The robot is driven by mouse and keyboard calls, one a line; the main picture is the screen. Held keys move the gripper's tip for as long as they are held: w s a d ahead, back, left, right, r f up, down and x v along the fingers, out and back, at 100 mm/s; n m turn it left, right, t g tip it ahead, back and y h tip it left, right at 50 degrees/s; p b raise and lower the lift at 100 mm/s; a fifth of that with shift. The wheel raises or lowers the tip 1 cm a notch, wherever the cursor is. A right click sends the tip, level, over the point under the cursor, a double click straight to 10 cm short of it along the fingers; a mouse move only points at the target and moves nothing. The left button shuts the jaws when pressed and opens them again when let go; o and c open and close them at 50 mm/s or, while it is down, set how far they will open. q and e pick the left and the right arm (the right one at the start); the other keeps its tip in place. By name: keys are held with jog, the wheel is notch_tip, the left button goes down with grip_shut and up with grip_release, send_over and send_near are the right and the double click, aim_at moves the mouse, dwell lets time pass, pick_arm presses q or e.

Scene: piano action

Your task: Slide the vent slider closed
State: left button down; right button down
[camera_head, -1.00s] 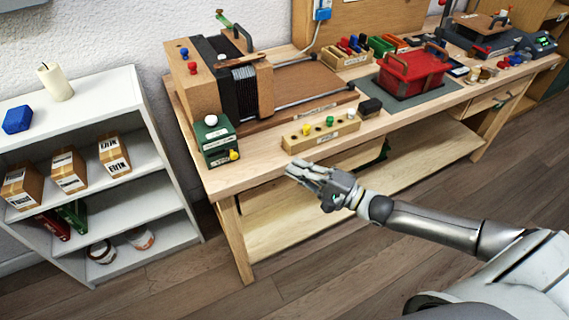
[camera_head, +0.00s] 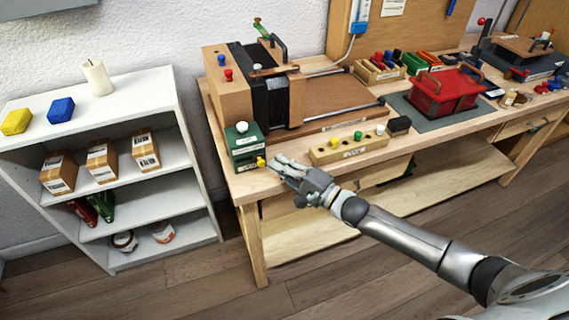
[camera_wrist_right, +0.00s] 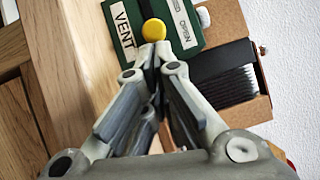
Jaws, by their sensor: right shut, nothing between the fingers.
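The vent slider is a green box (camera_head: 246,154) at the near left corner of the workbench, with a yellow knob (camera_head: 261,162) low on its right side and a white knob (camera_head: 241,127) on top. In the right wrist view, the green box (camera_wrist_right: 170,12) shows "VENT" and "OPEN" labels, and the yellow knob (camera_wrist_right: 153,29) sits just ahead of the fingertips. My right gripper (camera_head: 275,163) is shut and empty right beside the yellow knob; it also shows in the wrist view (camera_wrist_right: 153,48). I cannot tell if it touches the knob. My left gripper is out of view.
A wooden block with coloured knobs (camera_head: 347,149) stands to the right on the bench edge. The wooden bellows unit (camera_head: 229,93) stands behind the green box. A white shelf (camera_head: 150,92) with boxes is at the left. The floor in front is clear.

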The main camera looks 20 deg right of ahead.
aim_at(260, 166)
jog(key=a+p, duration=0.1)
jog(key=a, duration=0.3)
jog(key=shift+s+a+r, duration=0.1)
jog(key=shift+s+a, duration=0.05)
jog(key=shift+a, duration=0.45)
jog(key=shift+d, duration=0.15)
